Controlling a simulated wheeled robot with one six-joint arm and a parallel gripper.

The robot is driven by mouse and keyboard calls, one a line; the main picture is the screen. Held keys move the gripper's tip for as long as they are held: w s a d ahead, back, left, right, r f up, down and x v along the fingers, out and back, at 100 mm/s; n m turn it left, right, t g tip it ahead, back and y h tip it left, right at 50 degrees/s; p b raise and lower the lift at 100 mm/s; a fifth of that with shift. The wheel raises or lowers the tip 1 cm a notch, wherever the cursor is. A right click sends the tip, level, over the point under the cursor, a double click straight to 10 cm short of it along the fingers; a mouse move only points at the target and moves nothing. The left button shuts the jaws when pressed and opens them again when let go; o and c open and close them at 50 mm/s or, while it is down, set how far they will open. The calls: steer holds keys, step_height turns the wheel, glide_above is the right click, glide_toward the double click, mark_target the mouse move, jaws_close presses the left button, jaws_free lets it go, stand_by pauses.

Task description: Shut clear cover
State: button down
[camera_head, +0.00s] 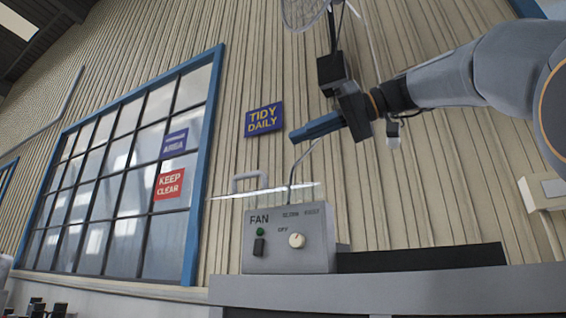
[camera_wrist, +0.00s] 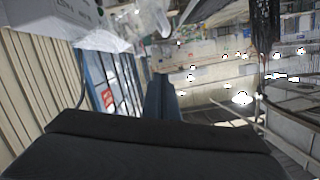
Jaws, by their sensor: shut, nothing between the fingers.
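The clear cover (camera_head: 275,191) shows in the head view as a thin, bright, nearly edge-on sheet just above the top of the grey fan box (camera_head: 318,245). It stands open, off the box's front face, and a grey handle (camera_head: 236,186) rises at its left part. The box front carries a green light, a dark switch and a pale knob, all uncovered. My gripper (camera_head: 293,136) is shut and empty, above and apart from the cover. In the wrist view its blue fingers (camera_wrist: 160,97) are together, and part of the box (camera_wrist: 60,18) shows at the upper left.
A dark cable runs up from behind the box. A purple "TIDY DAILY" sign (camera_head: 264,118) hangs on the ribbed wall behind. A blue-framed window (camera_head: 125,165) is at the left. A grey ledge (camera_head: 400,290) bears the box, with a dark strip to its right.

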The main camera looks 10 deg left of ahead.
steer(key=p, duration=0.3)
glide_above(264, 188)
steer(key=w, duration=0.4)
steer(key=f, duration=0.2)
steer(key=shift+s+a+f, duration=0.2)
steer(key=shift+a+f, duration=0.05)
steer(key=shift+f, duration=0.35)
steer(key=shift+s+a+f, duration=0.15)
steer(key=shift+a+f, duration=0.05)
steer(key=shift+f, duration=0.4)
steer(key=shift+s+a+f, duration=0.1)
steer(key=shift+a+f, duration=0.05)
steer(key=shift+f, duration=0.55)
steer(key=shift+f, duration=0.1)
